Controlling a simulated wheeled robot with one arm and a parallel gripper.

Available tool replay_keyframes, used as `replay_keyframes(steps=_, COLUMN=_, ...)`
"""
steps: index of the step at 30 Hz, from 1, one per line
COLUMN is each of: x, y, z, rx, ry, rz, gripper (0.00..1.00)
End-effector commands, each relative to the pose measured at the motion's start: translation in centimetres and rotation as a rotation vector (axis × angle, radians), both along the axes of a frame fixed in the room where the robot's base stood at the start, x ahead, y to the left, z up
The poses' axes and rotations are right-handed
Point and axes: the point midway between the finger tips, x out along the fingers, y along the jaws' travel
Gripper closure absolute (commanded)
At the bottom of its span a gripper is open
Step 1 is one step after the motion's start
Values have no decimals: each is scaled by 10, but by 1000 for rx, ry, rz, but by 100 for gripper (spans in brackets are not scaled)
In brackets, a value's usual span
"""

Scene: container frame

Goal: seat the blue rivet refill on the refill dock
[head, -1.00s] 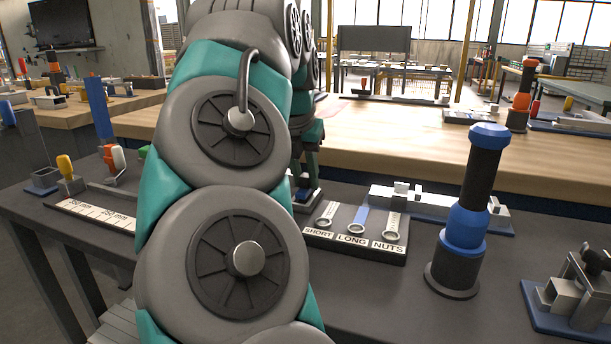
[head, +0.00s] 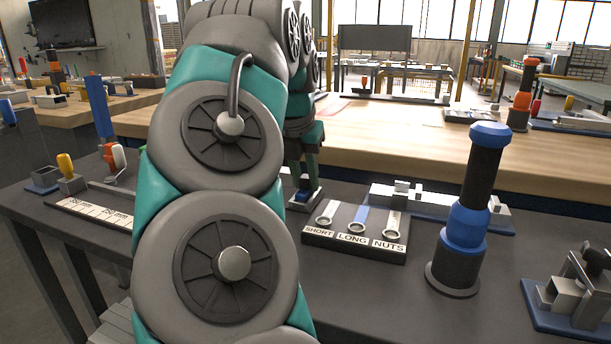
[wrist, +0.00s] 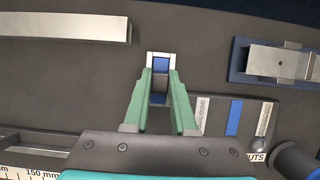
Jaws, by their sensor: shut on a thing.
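My gripper (wrist: 160,75) points down at the dark bench, its two green fingers close together around a blue piece (wrist: 158,98), which I take for the blue rivet refill. A small pale square frame with a blue centre (wrist: 161,63) shows at the fingertips and looks like the refill dock. In the head view the gripper (head: 306,184) is low over this small grey and blue piece (head: 303,197), left of the labelled rack. I cannot tell whether the refill is fully down in the frame; the fingers hide much of the contact.
A dark rack labelled SHORT, LONG, NUTS (head: 352,254) stands just right of the gripper. A tall blue and black tool (head: 466,215) stands farther right. A metal fixture on a blue base (wrist: 285,64) is at right, and a pale metal bar (wrist: 70,27) at upper left.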

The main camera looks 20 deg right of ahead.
Motion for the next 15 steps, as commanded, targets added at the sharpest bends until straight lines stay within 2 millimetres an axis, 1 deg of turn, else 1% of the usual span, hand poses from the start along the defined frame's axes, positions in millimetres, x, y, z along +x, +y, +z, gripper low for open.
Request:
replay_keyframes(steps=10, x=0, y=0, z=-5, rx=0, ry=0, rz=1, gripper=100)
replay_keyframes(steps=11, x=0, y=0, z=-5, rx=0, ry=0, rz=1, gripper=72)
replay_keyframes(steps=15, x=0, y=0, z=-5, rx=0, ry=0, rz=1, gripper=57)
